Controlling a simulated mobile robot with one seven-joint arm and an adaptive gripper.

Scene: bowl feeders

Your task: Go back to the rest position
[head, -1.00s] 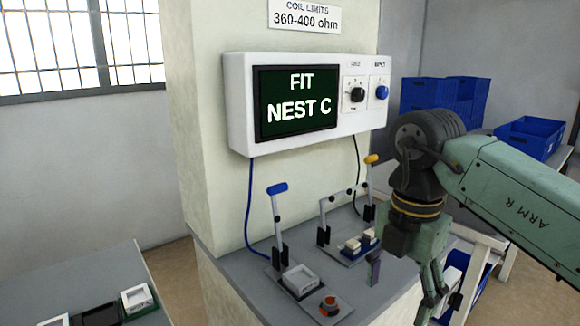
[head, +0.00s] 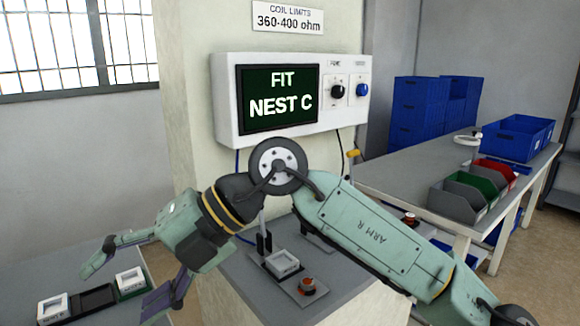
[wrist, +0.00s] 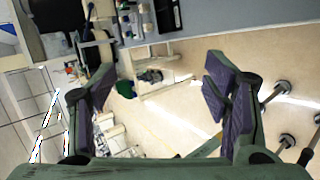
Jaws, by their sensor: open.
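My gripper (head: 122,282) is open and empty at the lower left in the head view, between the pillar bench and the left table. Its two purple-padded fingers are spread wide in the wrist view (wrist: 160,95), with nothing between them but floor and furniture farther off. My arm reaches across the front of the pillar bench and hides part of its top. No rest position is marked in these views.
A panel (head: 278,98) reading "FIT NEST C" hangs on the pillar. Below it, the bench holds a white-framed nest (head: 282,262) and a red button (head: 307,285). The left table (head: 60,275) holds white parts. Blue crates (head: 517,137) and bins stand at right.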

